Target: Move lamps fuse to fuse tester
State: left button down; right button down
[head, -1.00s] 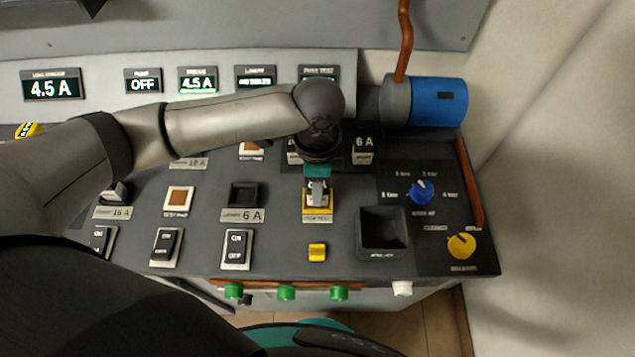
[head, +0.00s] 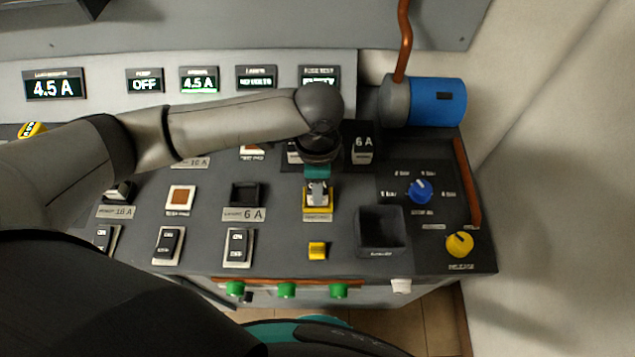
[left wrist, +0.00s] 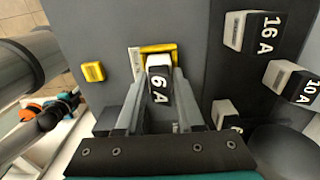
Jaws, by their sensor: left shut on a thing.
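My left gripper (head: 318,190) points down over the yellow-framed fuse tester (head: 317,212) on the dark panel. In the left wrist view its fingers (left wrist: 157,95) are shut on a fuse (left wrist: 158,85) with a white top and a black face marked 6 A. The fuse is at the yellow tester frame (left wrist: 158,49); whether it is fully seated I cannot tell. The lamps socket (head: 246,195), labelled 6 A, is a dark empty recess. My right gripper is not in view.
Spare fuses stand behind the gripper, one marked 6 A (head: 362,150); the left wrist view also shows a 16 A fuse (left wrist: 242,31). A yellow button (head: 317,250) is in front of the tester. An open black bin (head: 381,231) and a blue knob (head: 420,190) lie to the right.

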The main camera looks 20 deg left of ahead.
pick_arm(q)
jog(key=shift+f, duration=0.5)
jog(key=c, duration=0.8)
grip_release()
notch_tip(320, 180, up, 11)
jog(key=p, duration=1.3)
jog(key=shift+r, duration=0.1)
